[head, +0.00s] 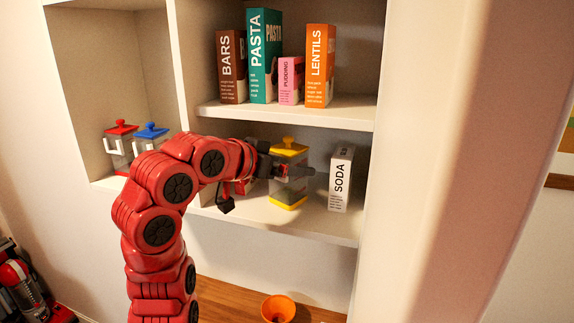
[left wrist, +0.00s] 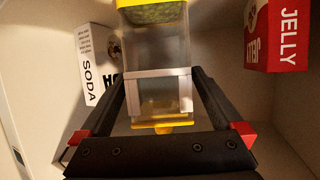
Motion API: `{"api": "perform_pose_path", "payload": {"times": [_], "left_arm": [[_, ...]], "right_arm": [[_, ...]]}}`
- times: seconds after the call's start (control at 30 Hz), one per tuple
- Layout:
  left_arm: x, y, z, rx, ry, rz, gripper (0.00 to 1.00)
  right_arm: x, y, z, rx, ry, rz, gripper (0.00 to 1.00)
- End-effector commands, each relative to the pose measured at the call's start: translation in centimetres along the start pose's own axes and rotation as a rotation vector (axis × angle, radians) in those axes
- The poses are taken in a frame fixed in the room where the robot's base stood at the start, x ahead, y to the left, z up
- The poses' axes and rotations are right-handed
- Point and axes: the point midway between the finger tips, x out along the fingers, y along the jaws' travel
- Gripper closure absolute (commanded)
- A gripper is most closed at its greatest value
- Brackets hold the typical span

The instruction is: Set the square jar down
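The square jar (head: 289,178) has clear walls, a yellow knobbed lid and a yellow base. It is upright on or just above the lower shelf (head: 290,222); I cannot tell whether its base touches. In the left wrist view the jar (left wrist: 154,58) appears upside down, with green contents by its base and a pale handle facing me. My left gripper (left wrist: 160,78) has a finger at each side of the handle and appears shut on it. In the head view the left gripper (head: 278,168) reaches in from the left and covers part of the jar. My right gripper is out of view.
A white SODA box (head: 340,178) stands right of the jar. A red JELLY box (left wrist: 277,38) is on its other side. Jars with red (head: 121,128) and blue (head: 151,132) lids stand left. Several boxes stand on the upper shelf (head: 290,114). An orange bowl (head: 278,309) is below.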

Motion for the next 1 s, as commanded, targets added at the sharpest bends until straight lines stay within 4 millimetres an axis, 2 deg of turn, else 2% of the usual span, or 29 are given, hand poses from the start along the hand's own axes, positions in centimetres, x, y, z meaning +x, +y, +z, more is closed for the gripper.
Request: {"api": "perform_pose_path", "payload": {"times": [0.27,0.37,0.6,0.8,1.0], "left_arm": [[-0.2,0.0,-0.4,0.000,0.000,0.000,0.00],[-1.0,-0.1,0.0,-0.001,0.002,-0.001,0.00],[-5.8,-0.2,0.1,0.004,0.003,-0.007,0.00],[-9.3,-0.1,0.0,0.001,0.002,-0.005,0.00],[-11.5,0.0,-0.3,0.001,0.000,-0.002,0.00]], "right_arm": [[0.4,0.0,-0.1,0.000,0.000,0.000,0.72],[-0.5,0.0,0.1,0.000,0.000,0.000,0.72],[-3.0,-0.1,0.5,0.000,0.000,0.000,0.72],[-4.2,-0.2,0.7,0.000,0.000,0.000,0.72],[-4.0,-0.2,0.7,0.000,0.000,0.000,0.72]]}}
